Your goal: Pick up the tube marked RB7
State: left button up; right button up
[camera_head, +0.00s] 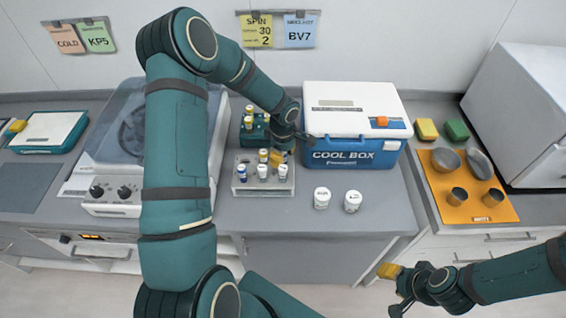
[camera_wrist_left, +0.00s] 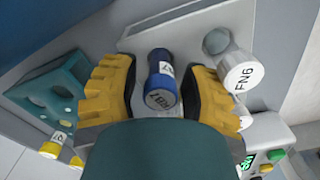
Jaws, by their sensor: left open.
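In the left wrist view, a blue-capped tube (camera_wrist_left: 160,98) stands between the yellow fingertips of my left gripper (camera_wrist_left: 163,92). Its label is upside down and appears to read RB7. The fingers are open on either side of it, and I cannot tell whether they touch it. In the head view my left gripper (camera_head: 278,157) is over the back right of the grey tube rack (camera_head: 242,190), hiding that part. A white-capped tube (camera_wrist_left: 238,68) marked FN6 is close beside the right finger. My right gripper (camera_head: 400,287) is at lower right, its opening unclear.
A teal rack (camera_head: 243,134) with yellow-capped tubes stands behind the grey rack. The cool box (camera_head: 352,150) is close on the right, the centrifuge (camera_head: 120,190) on the left. Two white jars (camera_head: 321,198) (camera_head: 352,201) stand in front of the cool box.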

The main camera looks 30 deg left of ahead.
pick_arm(q)
jog(key=shift+f, duration=0.1)
grip_shut()
dwell(0.3)
